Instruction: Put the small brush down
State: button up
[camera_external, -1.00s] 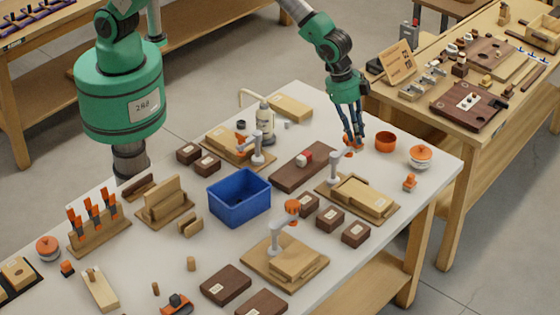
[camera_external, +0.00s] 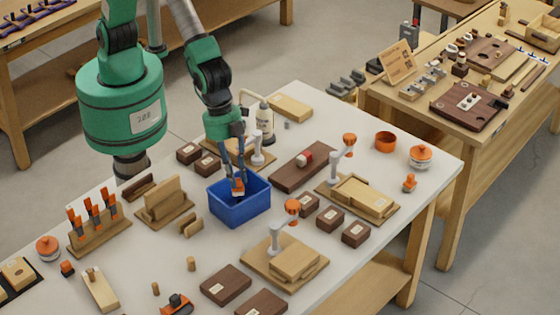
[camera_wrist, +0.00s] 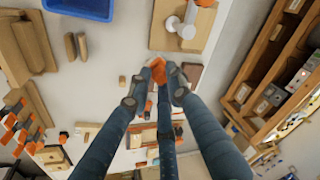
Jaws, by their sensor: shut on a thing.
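My gripper (camera_external: 238,186) is shut on a small orange piece with a pale part, taken to be the small brush (camera_external: 238,190). In the external view it hangs pointing down in front of the opening of the blue bin (camera_external: 225,209). I cannot tell its height above the bin floor. In the wrist view my gripper (camera_wrist: 160,76) closes around the orange piece (camera_wrist: 157,70), whose shape is mostly hidden by the fingers. The blue bin (camera_wrist: 80,8) is cut off at the upper left there.
A lamp-like stand (camera_external: 278,242) with an orange head is right of the bin, and another (camera_external: 338,167) is farther right. Wooden blocks (camera_external: 165,199) and a rack of orange-handled tools (camera_external: 98,232) are to the left. Bare tabletop (camera_external: 215,248) lies in front of the bin.

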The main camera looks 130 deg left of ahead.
jog(key=s+d+m, duration=0.1)
jog(key=s+d, duration=0.3)
jog(key=d, duration=0.2)
notch_tip(320, 180, down, 11)
jog(key=shift+s+f+b, duration=0.2)
jog(key=shift+s+b, duration=0.05)
jog(key=shift+b, duration=0.15)
notch_tip(320, 180, down, 6)
jog(key=b, duration=0.1)
dwell(0.5)
jog(key=shift+f, duration=0.15)
jog(key=shift+f+b, duration=0.3)
jog(key=shift+f, duration=1.55)
jog(key=shift+f, duration=0.1)
